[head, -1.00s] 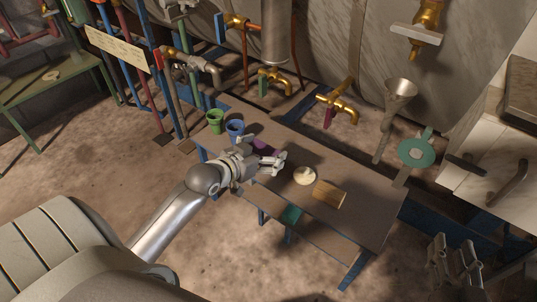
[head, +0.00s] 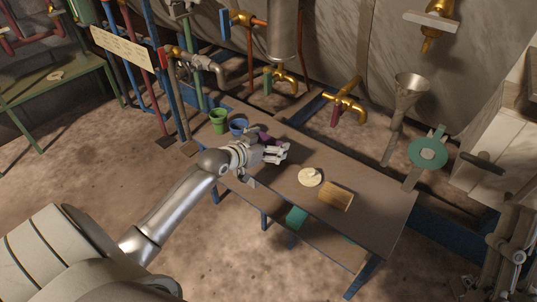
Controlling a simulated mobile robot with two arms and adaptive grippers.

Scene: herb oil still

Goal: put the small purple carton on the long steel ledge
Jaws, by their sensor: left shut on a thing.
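My left gripper (head: 279,153) reaches over the back-left part of a long grey-brown bench (head: 375,218) with blue legs. It is shut on the small purple carton (head: 268,138), which is mostly hidden behind its fingers. I cannot tell whether the carton touches the bench top. A lower shelf (head: 322,236) runs along the bench's front side. I cannot tell which surface is the long steel ledge. Part of my right arm shows at the lower right edge; the state of its gripper (head: 500,275) is unclear.
A green cup (head: 218,121) and a blue cup (head: 238,126) stand at the bench's far left end. A cream round thing (head: 310,177) and a wooden block (head: 336,196) lie right of my left gripper. Brass taps (head: 345,107) and a funnel (head: 409,88) are behind. The bench's right end is clear.

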